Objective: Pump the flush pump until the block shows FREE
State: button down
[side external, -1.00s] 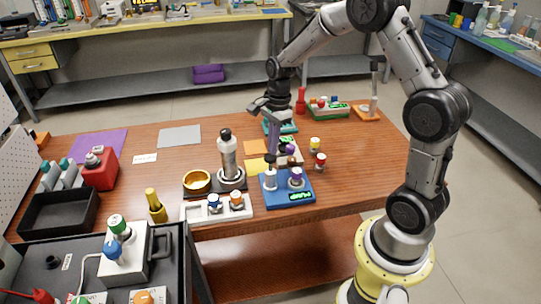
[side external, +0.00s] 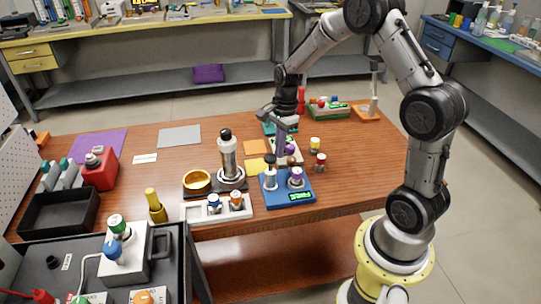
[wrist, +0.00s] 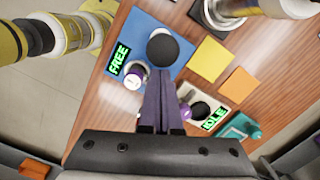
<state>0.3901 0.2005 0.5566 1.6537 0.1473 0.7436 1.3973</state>
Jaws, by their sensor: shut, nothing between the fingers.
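The blue block (side external: 290,199) sits near the front edge of the table. Its green display reads FREE (wrist: 118,60) in the wrist view; the text is too small to read in the side view. A pump with a dark round knob (side external: 269,160) stands on the block's left, and its black knob also shows in the wrist view (wrist: 163,48). A white, purple-topped part (wrist: 134,77) stands beside it on the block. My gripper (side external: 280,157) is shut and empty, pointing down just behind the pump. In the wrist view its fingertips (wrist: 163,75) appear close to the knob; contact cannot be told.
A beige block with an IDLE display (wrist: 214,119) and a purple knob is right behind the blue block. Yellow-topped (side external: 314,144) and red-topped (side external: 320,161) jars stand right. The table's far left is roomier.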

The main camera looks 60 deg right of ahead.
jog(key=shift+s+d+r, duration=0.1)
jog(key=shift+d, duration=0.15)
notch_tip(320, 180, up, 14)
jog(key=d, duration=0.1)
jog(key=shift+s+d, duration=0.2)
jog(key=shift+s, duration=0.05)
jog(key=shift+a, duration=0.1)
dwell(0.9)
